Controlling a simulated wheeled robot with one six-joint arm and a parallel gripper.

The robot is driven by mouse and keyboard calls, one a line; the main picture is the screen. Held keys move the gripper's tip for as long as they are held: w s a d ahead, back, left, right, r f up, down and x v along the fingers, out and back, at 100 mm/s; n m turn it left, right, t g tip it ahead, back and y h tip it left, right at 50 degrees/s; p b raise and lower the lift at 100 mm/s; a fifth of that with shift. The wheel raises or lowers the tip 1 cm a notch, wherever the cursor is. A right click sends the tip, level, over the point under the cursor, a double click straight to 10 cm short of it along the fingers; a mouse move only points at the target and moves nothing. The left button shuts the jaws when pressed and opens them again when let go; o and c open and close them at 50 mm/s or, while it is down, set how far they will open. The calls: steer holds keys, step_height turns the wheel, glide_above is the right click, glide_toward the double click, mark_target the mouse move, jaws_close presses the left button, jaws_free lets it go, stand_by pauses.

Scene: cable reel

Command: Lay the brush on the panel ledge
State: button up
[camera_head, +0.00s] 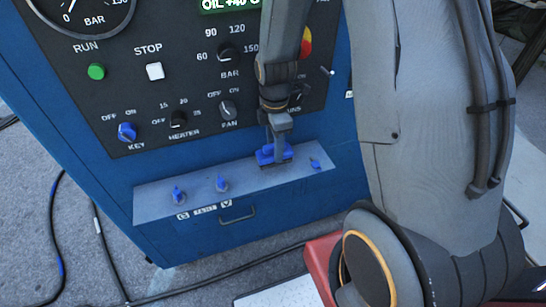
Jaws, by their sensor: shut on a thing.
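The panel ledge (200,202) is a grey-blue shelf on the front of the blue cabinet, below the control panel. My gripper (277,145) points down over the right half of the ledge. It is shut on a blue piece with a dark underside, which looks like the brush (267,154). The brush is at the ledge surface or just above it; I cannot tell whether it touches. My wrist and fingers hide part of it.
Blue valve-like knobs stand on the ledge at left (177,195), beside it (221,184), and at right (315,163). The blue key switch (127,131) and fan knob (228,108) project above. A handle (237,214) is below. Black cables (95,230) lie on the floor.

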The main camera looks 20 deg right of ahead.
steer(key=shift+w+f+b, duration=0.15)
steer(key=shift+f+b, duration=1.75)
steer(key=shift+f, duration=0.2)
steer(key=shift+f, duration=0.15)
steer(key=o, duration=1.2)
step_height(320, 180, up, 7)
steer(key=shift+r+b, duration=0.2)
steer(key=shift+b, duration=0.35)
steer(key=shift+r+m, duration=0.3)
steer(key=shift+r, duration=0.05)
steer(key=shift+s+a+r+m+t, duration=0.2)
steer(key=shift+s+r+m, duration=0.35)
steer(key=shift+s+m, duration=1.8)
steer(key=shift+s+a+r+m+t, duration=0.15)
steer(key=shift+s+r+m, duration=0.7)
steer(key=shift+m, duration=2.6)
steer(key=shift+s+a+r+m+t, duration=0.15)
steer(key=shift+s+a+r+m, duration=0.1)
steer(key=shift+s+m, duration=2.2)
